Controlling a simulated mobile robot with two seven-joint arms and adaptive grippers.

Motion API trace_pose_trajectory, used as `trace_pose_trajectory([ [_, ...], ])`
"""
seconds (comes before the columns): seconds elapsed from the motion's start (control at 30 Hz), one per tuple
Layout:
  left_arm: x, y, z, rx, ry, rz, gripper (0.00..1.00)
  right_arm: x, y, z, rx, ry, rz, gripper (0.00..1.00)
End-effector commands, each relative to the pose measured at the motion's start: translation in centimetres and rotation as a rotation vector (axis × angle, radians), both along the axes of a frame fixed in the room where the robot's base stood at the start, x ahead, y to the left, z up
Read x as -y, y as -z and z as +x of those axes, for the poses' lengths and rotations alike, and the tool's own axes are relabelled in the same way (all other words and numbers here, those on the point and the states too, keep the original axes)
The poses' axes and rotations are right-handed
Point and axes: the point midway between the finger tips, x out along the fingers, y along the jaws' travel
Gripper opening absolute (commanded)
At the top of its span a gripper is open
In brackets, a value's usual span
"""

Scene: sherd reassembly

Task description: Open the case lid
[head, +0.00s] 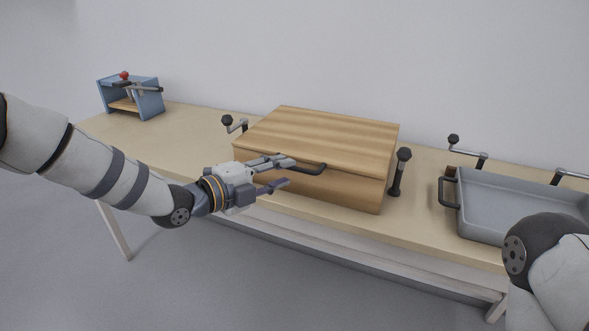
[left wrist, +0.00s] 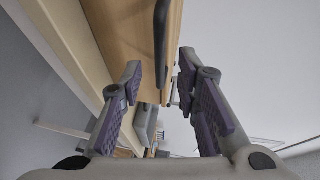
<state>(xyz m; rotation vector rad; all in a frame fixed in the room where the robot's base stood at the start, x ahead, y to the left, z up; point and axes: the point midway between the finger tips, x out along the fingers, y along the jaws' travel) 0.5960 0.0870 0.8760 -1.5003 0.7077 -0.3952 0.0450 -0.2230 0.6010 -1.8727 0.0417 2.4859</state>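The wooden case (head: 345,182) sits on the table with its lid (head: 325,138) shut. A dark bar handle (head: 314,170) runs along the lid's front edge. My left gripper (head: 288,172) is open at the front left of the case, beside the handle's left end, with its fingers pointing right.
A grey tray (head: 451,222) with a dark side handle stands on the table to the right. Black-knobbed levers stand at the case's back left (head: 228,121) and right side (head: 402,158). A blue device (head: 150,103) with a red knob sits far left. The table (head: 190,135) left of the case is clear.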

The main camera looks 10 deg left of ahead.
Motion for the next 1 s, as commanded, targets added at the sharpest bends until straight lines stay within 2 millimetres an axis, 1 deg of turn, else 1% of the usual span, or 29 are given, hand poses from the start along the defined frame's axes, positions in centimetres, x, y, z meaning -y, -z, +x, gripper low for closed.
trace_pose_trajectory([
  [0.03, 0.8, 1.0, 0.9, -0.007, 0.001, 0.001, 0.29, 0.0, 0.5, -0.5, -0.018, 0.000, 0.000, 0.40],
  [0.1, 1.7, 1.1, 1.9, -0.007, 0.001, 0.001, 0.29, 0.0, 0.8, -0.8, -0.027, -0.001, 0.000, 0.40],
  [0.2, 2.5, 1.2, 2.9, -0.004, 0.001, 0.001, 0.29, 0.0, 1.1, -1.1, -0.037, -0.001, 0.000, 0.40],
  [0.3, 3.0, 1.0, 3.4, -0.003, 0.001, 0.000, 0.29, 0.0, 1.2, -1.2, -0.040, -0.001, 0.000, 0.40],
  [0.53, 3.1, 0.8, 3.5, -0.001, 0.000, -0.001, 0.29, 0.0, 1.2, -1.1, -0.038, -0.002, 0.000, 0.40],
  [0.57, 3.1, 0.8, 3.5, -0.001, 0.000, -0.001, 0.27, 0.0, 1.2, -1.1, -0.038, -0.002, 0.000, 0.40],
  [0.6, 3.1, 0.8, 3.5, -0.001, 0.000, -0.001, 0.18, 0.0, 1.2, -1.1, -0.037, -0.002, 0.000, 0.40],
  [0.67, 3.1, 0.8, 3.5, -0.001, 0.000, -0.001, 0.05, 0.0, 1.2, -1.1, -0.037, -0.002, 0.000, 0.40],
  [0.7, 3.1, 0.8, 3.5, -0.001, 0.000, -0.001, 0.00, 0.0, 1.2, -1.1, -0.037, -0.002, 0.000, 0.40],
  [1.0, 3.2, 0.6, 3.5, -0.003, 0.000, 0.001, 0.00, 0.0, 1.1, -1.1, -0.037, -0.002, 0.000, 0.40],
])
